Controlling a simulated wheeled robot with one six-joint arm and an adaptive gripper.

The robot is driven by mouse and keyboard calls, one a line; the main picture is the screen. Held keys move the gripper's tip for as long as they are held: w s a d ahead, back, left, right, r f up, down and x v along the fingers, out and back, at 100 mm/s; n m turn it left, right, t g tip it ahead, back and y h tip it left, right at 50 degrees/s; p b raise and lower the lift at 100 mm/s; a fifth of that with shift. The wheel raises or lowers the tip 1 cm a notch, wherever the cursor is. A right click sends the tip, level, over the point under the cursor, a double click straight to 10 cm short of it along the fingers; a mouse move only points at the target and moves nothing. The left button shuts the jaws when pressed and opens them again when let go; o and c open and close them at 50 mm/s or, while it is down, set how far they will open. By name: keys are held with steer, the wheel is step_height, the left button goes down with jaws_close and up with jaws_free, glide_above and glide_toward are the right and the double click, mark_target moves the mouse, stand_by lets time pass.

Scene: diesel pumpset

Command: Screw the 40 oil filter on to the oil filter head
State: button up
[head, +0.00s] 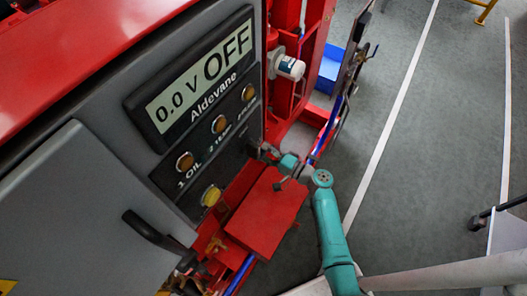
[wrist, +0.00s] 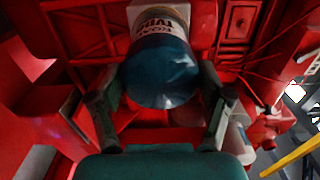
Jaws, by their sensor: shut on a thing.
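The oil filter (wrist: 162,75) shows in the wrist view as a dark blue cylinder with a white, lettered band at its far end. Its rounded blue end faces my wrist camera. My gripper (wrist: 162,105) is shut on it, one finger on each side. In the head view, the wrist end of my teal arm reaches behind the grey control panel, and the held filter cannot be made out there. I cannot make out the oil filter head; the filter and red parts hide what is beyond the filter's far end.
A white canister with a dark label (head: 290,67) stands out from the red frame. The grey control panel (head: 190,120) stands left of my arm, beside a red box (head: 267,212). Red metalwork crowds the held filter. Grey floor (head: 430,150) to the right is mostly clear.

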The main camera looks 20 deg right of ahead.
steer(key=shift+w+a, duration=0.15)
steer(key=shift+w, duration=0.05)
stand_by(0.4)
steer(key=shift+w+a, duration=0.35)
steer(key=shift+w, duration=0.15)
steer(key=shift+w, duration=0.1)
stand_by(0.8)
steer(key=m, duration=0.4)
steer(key=shift+r, duration=0.1)
steer(key=m, duration=0.5)
stand_by(0.4)
steer(key=m, duration=0.5)
steer(key=shift+m, duration=0.3)
steer(key=m, duration=0.3)
